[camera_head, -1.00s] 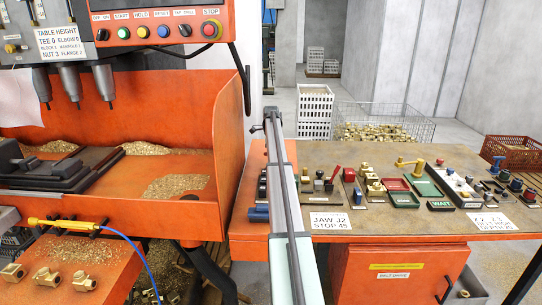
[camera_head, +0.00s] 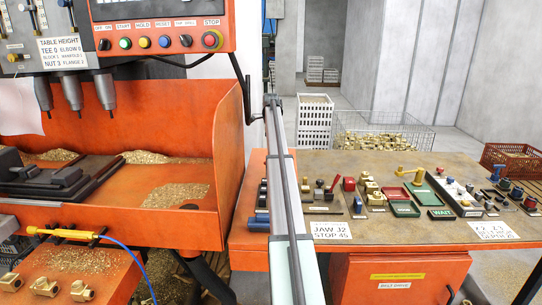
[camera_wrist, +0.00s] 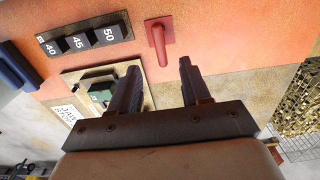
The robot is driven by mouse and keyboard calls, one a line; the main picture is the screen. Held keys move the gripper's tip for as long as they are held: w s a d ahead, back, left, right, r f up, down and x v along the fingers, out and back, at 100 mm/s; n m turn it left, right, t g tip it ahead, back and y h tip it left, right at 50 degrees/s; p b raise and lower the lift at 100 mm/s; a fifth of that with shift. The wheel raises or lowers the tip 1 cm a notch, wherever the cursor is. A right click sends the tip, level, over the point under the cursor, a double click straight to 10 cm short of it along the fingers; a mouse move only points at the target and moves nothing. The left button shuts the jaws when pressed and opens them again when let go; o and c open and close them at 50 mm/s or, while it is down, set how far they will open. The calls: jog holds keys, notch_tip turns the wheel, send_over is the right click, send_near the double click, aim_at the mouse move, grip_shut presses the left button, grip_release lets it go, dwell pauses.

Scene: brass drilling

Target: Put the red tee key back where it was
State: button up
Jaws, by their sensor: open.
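A red tee key (camera_wrist: 161,40) shows in the wrist view as a red bar with a bent or crossed end, by the orange surface. It lies just past the gap between my fingertips, and I cannot tell if it touches anything of mine. My gripper (camera_wrist: 159,66) is open, with two dark fingers apart and nothing between them. In the head view a red handle (camera_head: 334,185) leans among small parts on the bench; I cannot tell for certain that it is the same key. My gripper is not made out in the head view.
The bench (camera_head: 390,232) carries several small parts and trays. An orange machine (camera_head: 160,225) with brass chips stands at left.

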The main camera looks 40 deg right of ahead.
jog(key=shift+r, duration=1.35)
